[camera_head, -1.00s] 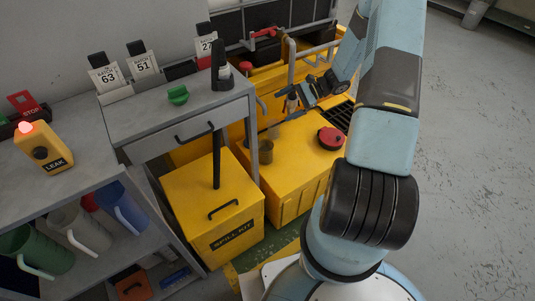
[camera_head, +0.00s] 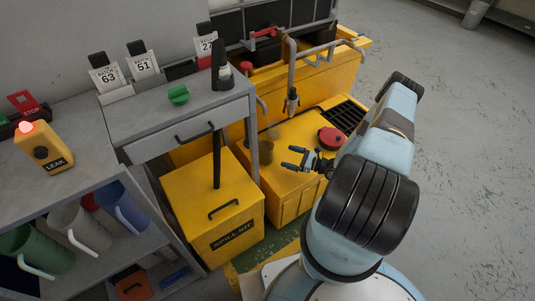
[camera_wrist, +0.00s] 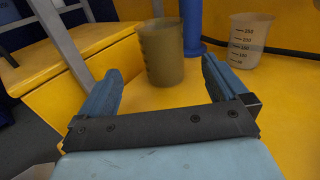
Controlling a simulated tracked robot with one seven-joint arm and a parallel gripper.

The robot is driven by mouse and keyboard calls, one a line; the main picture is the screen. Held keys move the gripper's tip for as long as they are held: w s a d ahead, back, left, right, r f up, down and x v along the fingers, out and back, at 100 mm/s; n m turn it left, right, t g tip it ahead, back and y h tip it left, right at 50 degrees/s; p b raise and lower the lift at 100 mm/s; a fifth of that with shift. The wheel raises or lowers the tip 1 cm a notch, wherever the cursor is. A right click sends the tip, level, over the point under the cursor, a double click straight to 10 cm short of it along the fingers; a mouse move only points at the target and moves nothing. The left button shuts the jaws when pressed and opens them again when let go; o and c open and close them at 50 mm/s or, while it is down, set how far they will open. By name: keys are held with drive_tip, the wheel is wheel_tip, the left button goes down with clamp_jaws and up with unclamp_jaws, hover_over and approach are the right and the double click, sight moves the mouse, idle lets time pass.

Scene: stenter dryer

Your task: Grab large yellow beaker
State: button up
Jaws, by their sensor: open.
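A murky yellow-brown beaker (camera_head: 266,151) stands upright on the yellow cabinet top, near its left edge. In the wrist view the beaker (camera_wrist: 163,52) is straight ahead, beyond and between the two fingertips, with a gap to them. My gripper (camera_head: 291,158) is open and empty, just right of the beaker and low over the cabinet top. In the wrist view my gripper (camera_wrist: 160,76) shows both blue fingers spread apart. A paler, clear beaker with volume marks (camera_wrist: 249,42) stands to the right of it; in the head view it is faint behind the yellow-brown one.
A grey tap pipe (camera_head: 291,75) hangs over the yellow cabinet (camera_head: 300,186). A red-lidded item (camera_head: 331,137) lies close to my gripper. A grey desk (camera_head: 180,103) and the spill kit box (camera_head: 212,210) stand left. A blue cylinder (camera_wrist: 193,25) is behind the beaker.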

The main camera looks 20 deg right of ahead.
sight(265, 152)
drive_tip(key=shift+s+a+f+m+t, duration=0.1)
drive_tip(key=shift+f+m+t, duration=0.1)
drive_tip(key=shift+f, duration=0.2)
drive_tip(key=shift+s+f+m+t, duration=0.1)
drive_tip(key=shift+f+m, duration=0.1)
drive_tip(key=shift+f, duration=0.2)
drive_tip(key=shift+w+a, duration=0.2)
drive_tip(key=shift+a, duration=0.1)
drive_tip(key=x, duration=0.7)
drive_tip(key=shift+w+a+f, duration=0.1)
drive_tip(key=shift+w+a, duration=0.1)
drive_tip(key=shift+w, duration=0.05)
drive_tip(key=shift+w+x, duration=0.25)
drive_tip(key=shift+x, duration=2.4)
drive_tip(key=shift+d, duration=0.2)
drive_tip(key=shift+c, duration=0.5)
drive_tip(key=c, duration=1.1)
